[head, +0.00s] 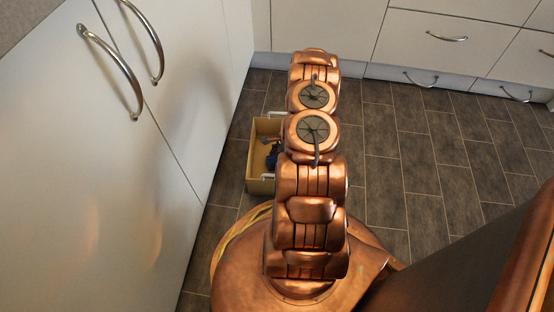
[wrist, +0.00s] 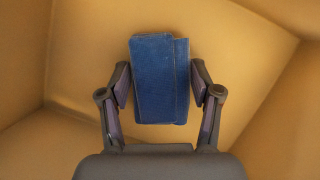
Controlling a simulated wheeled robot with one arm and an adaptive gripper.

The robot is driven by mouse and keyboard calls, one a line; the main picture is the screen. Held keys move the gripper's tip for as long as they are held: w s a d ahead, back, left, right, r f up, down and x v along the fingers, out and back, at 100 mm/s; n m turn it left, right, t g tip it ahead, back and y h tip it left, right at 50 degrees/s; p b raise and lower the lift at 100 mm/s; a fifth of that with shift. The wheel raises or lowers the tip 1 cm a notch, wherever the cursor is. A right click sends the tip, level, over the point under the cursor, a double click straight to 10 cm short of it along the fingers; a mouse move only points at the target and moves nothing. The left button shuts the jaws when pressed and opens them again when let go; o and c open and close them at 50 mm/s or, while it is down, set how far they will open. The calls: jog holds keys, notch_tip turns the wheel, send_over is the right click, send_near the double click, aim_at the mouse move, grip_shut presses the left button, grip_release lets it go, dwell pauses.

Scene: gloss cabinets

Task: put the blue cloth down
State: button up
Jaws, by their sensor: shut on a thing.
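The blue cloth (wrist: 160,80) is a folded rectangular bundle in the middle of the wrist view. My gripper (wrist: 160,90) is shut on it, with one finger against each side. Tan box walls and floor surround the cloth in the wrist view, so the gripper is inside the box. I cannot tell whether the cloth touches the floor of the box. In the head view, my arm hides most of the gripper and part of the box; a small dark blue patch shows inside it.
The open tan box (head: 262,186) with light handles stands on the dark tiled floor (head: 420,170), beside the white cabinet (head: 150,130) on the left. White drawers (head: 440,45) line the back. Floor to the right of my arm is clear.

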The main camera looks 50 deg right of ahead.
jog(key=shift+f, duration=0.1)
jog(key=o, duration=1.3)
jog(key=shift+f, duration=0.1)
jog(key=p+v, duration=0.4)
jog(key=v, duration=0.6)
jog(key=shift+r+p, duration=0.4)
jog(key=shift+r, duration=0.05)
jog(key=shift+v, duration=0.75)
jog(key=shift+d, duration=0.1)
